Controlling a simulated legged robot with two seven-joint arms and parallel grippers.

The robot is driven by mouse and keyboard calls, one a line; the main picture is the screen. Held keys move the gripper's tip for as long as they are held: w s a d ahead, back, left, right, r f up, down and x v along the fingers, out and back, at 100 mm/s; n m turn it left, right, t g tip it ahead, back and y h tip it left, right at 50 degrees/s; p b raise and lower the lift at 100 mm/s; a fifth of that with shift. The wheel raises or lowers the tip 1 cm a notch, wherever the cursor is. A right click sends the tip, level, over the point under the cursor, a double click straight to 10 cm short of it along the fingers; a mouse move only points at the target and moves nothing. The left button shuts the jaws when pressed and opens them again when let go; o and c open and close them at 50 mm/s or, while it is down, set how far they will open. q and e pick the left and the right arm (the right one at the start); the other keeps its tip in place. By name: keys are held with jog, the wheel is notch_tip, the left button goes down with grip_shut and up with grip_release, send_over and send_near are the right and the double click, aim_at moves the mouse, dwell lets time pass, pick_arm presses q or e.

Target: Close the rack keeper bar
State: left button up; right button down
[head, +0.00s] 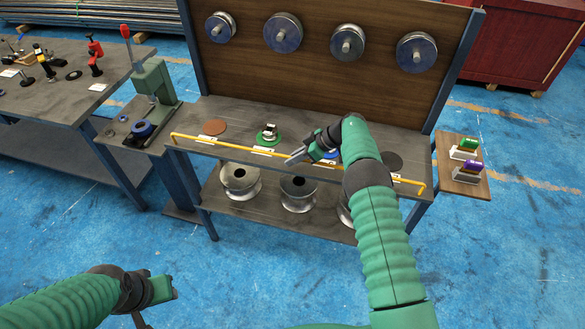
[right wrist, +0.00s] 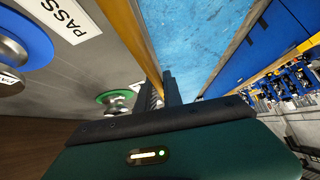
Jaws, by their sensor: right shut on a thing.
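The yellow keeper bar (head: 222,146) runs along the front edge of the rack's bench top (head: 232,112), bent at both ends. My right gripper (head: 298,158) is at the middle of the bar and shut on it. In the right wrist view the bar (right wrist: 133,38) runs down into the fingers (right wrist: 163,90). Part of the bar right of the gripper is hidden behind my right arm. My left gripper (head: 165,288) is at the lower left, away from the rack. Its finger opening is unclear.
Coloured discs lie behind the bar: brown (head: 215,127), green (head: 269,138), blue and dark grey (head: 391,161). Metal spools (head: 240,180) stand on the lower shelf, others (head: 283,33) hang on the back panel. A side shelf (head: 462,175) is at right, a workbench (head: 60,90) at left.

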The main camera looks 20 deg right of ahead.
jog(key=shift+d+f+b, duration=0.15)
jog(key=shift+f+b, duration=0.25)
jog(key=shift+b, duration=0.2)
jog(key=shift+r, duration=0.25)
jog(key=c, duration=1.5)
grip_release()
jog(key=shift+w+p, duration=0.15)
jog(key=shift+p, duration=0.15)
jog(key=v, duration=1.6)
jog(key=shift+w+d+b, duration=0.15)
jog(key=shift+d+b, duration=0.2)
jog(key=shift+d, duration=0.25)
jog(key=shift+r, duration=0.1)
